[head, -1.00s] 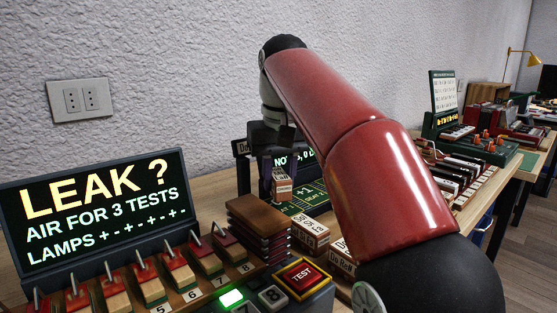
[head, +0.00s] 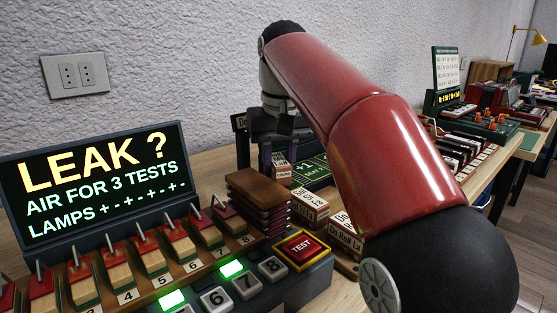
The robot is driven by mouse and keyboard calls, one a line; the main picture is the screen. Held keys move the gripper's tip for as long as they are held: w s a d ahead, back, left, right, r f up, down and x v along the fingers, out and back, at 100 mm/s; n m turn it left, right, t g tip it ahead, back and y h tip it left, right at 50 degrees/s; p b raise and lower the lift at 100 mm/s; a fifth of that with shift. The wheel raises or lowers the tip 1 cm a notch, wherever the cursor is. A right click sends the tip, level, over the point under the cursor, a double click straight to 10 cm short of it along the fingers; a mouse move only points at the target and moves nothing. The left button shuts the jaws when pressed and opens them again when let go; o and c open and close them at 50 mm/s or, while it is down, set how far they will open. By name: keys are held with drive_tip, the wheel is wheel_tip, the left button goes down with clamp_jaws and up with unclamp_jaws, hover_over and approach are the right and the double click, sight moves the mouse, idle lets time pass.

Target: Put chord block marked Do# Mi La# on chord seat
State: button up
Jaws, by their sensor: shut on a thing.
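My gripper (head: 278,152) hangs beyond the bellows stack, partly hidden by my own arm. It is shut on a small pale block with a reddish-brown lettered side (head: 281,173). The block's marking is too small to read. It is low by the left end of a dark panel with green lettering (head: 312,172). I cannot tell whether it touches anything below. The chord seat cannot be made out for certain; my gripper and arm cover part of that area.
Other lettered blocks (head: 309,206) lie on the table right of the bellows stack (head: 258,198). The LEAK display (head: 95,185), a row of red-topped levers (head: 150,258) and the red TEST button (head: 301,246) stand in front. More consoles (head: 480,115) line the table at right.

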drive_tip(key=shift+f, duration=0.35)
drive_tip(key=o, duration=1.1)
drive_tip(key=shift+o, duration=0.2)
drive_tip(key=shift+r, duration=0.1)
